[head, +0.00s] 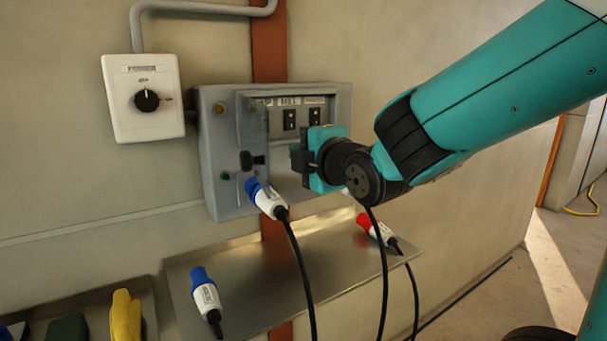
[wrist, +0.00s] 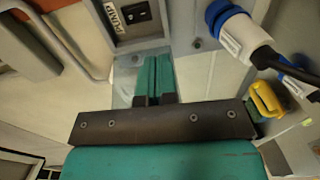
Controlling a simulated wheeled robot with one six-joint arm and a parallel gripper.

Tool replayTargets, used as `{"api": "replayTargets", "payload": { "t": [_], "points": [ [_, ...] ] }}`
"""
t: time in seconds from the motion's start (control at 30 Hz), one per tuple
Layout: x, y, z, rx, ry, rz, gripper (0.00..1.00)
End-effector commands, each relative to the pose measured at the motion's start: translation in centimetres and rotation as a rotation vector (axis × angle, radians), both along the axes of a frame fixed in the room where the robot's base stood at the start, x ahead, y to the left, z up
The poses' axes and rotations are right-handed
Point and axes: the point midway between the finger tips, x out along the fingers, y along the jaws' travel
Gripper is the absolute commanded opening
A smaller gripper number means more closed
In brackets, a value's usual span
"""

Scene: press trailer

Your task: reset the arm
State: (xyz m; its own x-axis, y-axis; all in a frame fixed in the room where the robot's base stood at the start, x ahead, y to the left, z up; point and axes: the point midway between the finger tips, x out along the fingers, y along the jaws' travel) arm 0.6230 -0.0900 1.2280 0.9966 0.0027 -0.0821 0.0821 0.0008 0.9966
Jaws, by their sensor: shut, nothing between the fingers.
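My arm comes in from the upper right in the head view, and my gripper (head: 299,160) is in front of the right half of a grey panel box (head: 226,198). In the wrist view the fingers of my gripper (wrist: 156,98) are together, with nothing held between them. They point at a shiny metal face of the box, close to it; whether they touch it I cannot tell. My arm's wrist hides part of the box's right side.
A blue-and-white plug (head: 267,197) sits at the box's lower front, its cable hanging. Another blue-and-white plug (head: 206,296) and a red-and-white plug (head: 377,232) are on the metal shelf (head: 265,285). A white dial unit (head: 145,125) is on the wall, upper left. A yellow object (head: 126,318) lies lower left.

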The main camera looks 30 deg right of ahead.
Motion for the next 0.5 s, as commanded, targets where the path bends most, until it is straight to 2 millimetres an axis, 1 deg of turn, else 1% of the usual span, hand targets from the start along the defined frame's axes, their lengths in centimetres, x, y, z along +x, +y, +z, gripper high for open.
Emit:
{"api": "replayTargets", "payload": {
  "t": [0.03,0.13,0.5],
  "points": [
    [-0.27,0.01,-0.27,0.0,-0.002,0.0,0.0],
    [-0.55,-0.01,-0.15,0.0,-0.001,0.0,0.0],
    [-0.62,-0.04,-0.07,0.0,0.001,0.0,0.0]
  ]
}}
